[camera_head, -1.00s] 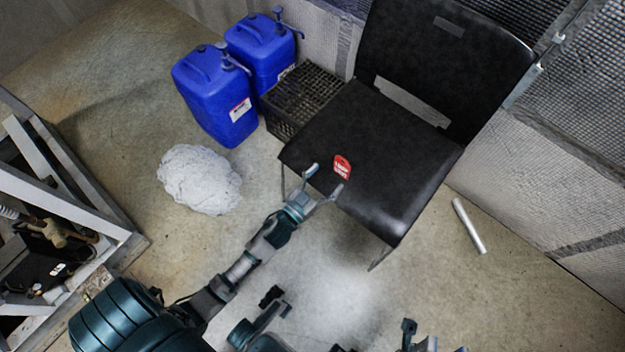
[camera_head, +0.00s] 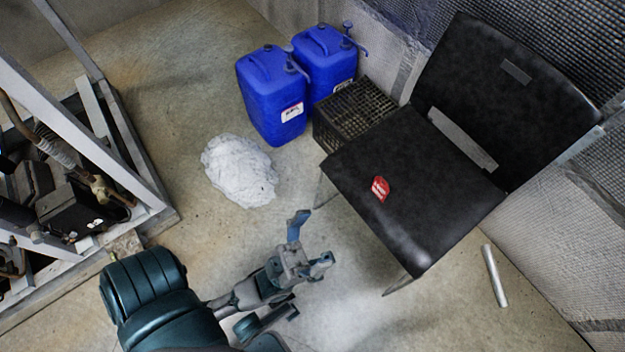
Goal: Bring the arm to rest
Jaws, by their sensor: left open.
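My left arm comes in from the lower left, its large dark teal joint at the bottom of the head view. My left gripper (camera_head: 311,243) is open and empty, over the floor in front of the black chair (camera_head: 420,185). Its fingers are apart from the chair seat. A red tag (camera_head: 380,188) with white lettering lies on the chair seat, to the right of and beyond the gripper. My right gripper is not in view.
The metal compressor rack (camera_head: 140,165) stands at left. A crumpled white heap (camera_head: 240,171) lies on the floor. Two blue canisters (camera_head: 272,97) (camera_head: 325,62) and a black crate (camera_head: 330,135) stand behind it. A white tube (camera_head: 495,276) lies at right.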

